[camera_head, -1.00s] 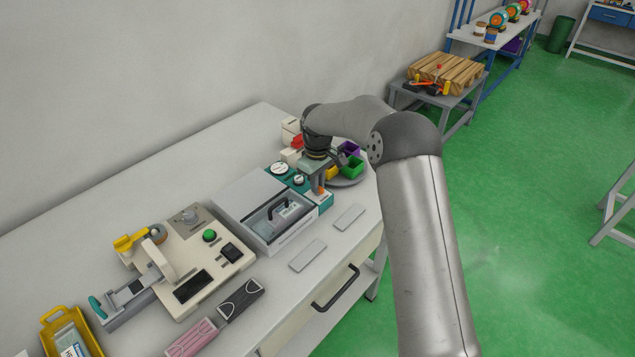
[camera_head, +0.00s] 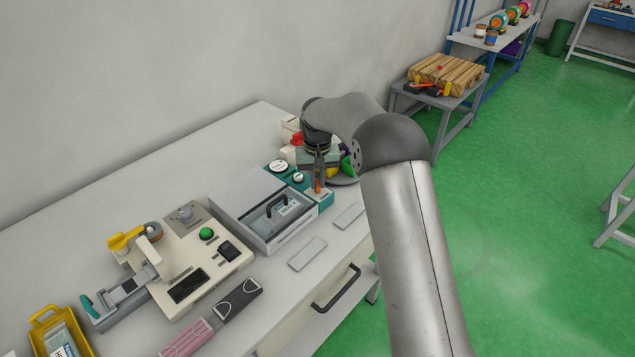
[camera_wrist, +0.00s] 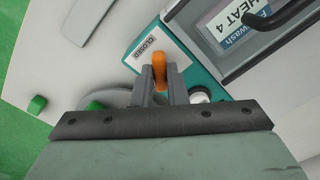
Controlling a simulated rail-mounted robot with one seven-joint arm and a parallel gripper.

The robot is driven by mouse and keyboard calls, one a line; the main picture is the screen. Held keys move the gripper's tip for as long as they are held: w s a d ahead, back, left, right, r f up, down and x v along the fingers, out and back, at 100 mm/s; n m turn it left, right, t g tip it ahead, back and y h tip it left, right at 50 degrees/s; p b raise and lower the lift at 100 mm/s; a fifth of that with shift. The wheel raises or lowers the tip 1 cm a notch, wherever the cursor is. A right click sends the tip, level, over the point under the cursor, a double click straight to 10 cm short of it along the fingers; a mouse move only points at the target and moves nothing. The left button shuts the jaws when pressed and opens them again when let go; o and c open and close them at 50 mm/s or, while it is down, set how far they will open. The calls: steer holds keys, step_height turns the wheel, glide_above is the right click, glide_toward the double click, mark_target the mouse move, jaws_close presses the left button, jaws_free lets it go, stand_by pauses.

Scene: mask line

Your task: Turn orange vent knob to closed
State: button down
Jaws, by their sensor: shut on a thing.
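The orange vent knob (camera_head: 317,186) sits on the teal panel (camera_head: 325,203) at the right end of the grey lidded box. In the wrist view the orange knob (camera_wrist: 159,72) stands between the two grey fingers of my gripper (camera_wrist: 157,82), which is shut on it. A white label reading CLOSED (camera_wrist: 154,52) lies on the teal panel just beyond the knob's tip. The knob's lower part is hidden by the fingers. In the head view my gripper (camera_head: 318,178) points down at the panel from above.
The lidded box (camera_head: 262,212) with a black handle stands left of the knob. Round white dials (camera_head: 278,166) are behind the knob. A grey round tray (camera_head: 345,180) with coloured blocks is close on the right. Flat grey plates (camera_head: 308,254) lie in front.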

mark_target(317, 183)
steer(key=m, duration=0.5)
steer(key=shift+b, duration=0.35)
steer(key=shift+w+r+m, duration=0.1)
steer(key=shift+m, duration=2.3)
steer(key=c, duration=1.4)
jaws_free()
steer(key=shift+c, duration=0.2)
step_height(317, 183, up, 17)
steer(key=shift+r, duration=0.2)
